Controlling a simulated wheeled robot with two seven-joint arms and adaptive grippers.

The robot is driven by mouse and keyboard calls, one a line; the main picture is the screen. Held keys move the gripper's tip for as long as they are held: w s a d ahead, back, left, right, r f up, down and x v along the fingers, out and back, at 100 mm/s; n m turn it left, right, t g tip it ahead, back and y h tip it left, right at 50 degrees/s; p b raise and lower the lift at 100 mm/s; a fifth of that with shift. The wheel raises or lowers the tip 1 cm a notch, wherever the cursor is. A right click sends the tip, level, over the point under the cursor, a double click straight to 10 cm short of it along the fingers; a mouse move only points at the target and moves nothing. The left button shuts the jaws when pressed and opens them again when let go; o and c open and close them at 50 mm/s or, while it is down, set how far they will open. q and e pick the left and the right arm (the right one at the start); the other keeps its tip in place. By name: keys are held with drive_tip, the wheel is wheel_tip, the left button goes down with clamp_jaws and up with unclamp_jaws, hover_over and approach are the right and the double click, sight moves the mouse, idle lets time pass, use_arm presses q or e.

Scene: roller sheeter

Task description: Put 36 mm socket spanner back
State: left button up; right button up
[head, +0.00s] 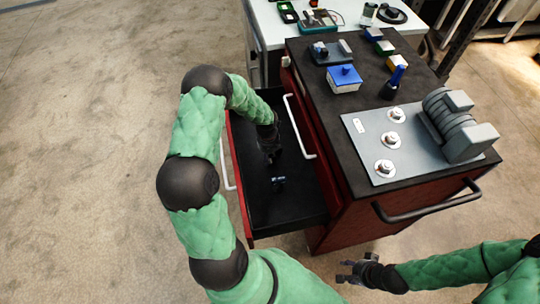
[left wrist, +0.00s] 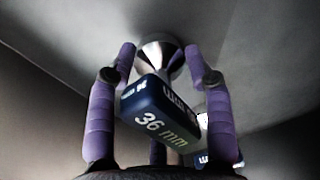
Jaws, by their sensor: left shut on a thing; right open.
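The 36 mm socket spanner (left wrist: 160,112) shows in the left wrist view, with a dark blue block labelled "36 mm" and a shiny metal socket end beyond it. My left gripper (left wrist: 160,95) has its purple fingers shut on it, one on each side. In the head view my left gripper (head: 270,157) is inside the open drawer (head: 262,215), over its black floor; the spanner cannot be made out there. Whether the socket end touches the drawer floor, I cannot tell. My right gripper (head: 350,272) is open and empty, in front of the cabinet.
Another small dark item (head: 278,183) lies in the drawer near my left gripper. A second labelled block (left wrist: 205,160) shows at the lower right of the left wrist view. The cabinet top (head: 320,105) carries a grey plate (head: 365,150) with several round fittings, boxes and a roller unit (head: 462,125).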

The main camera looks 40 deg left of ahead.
use_arm(q)
drive_tip(key=o, duration=1.4)
drive_tip(key=r+p, duration=0.2)
drive_tip(key=r, duration=0.2)
drive_tip(key=r+p, duration=0.1)
drive_tip(key=r, duration=0.3)
drive_tip(key=r+p, duration=0.2)
drive_tip(key=r, duration=0.2)
drive_tip(key=shift+s+a+r+p, duration=0.1)
drive_tip(key=shift+s+a+p, duration=0.05)
drive_tip(key=shift+s+p, duration=0.15)
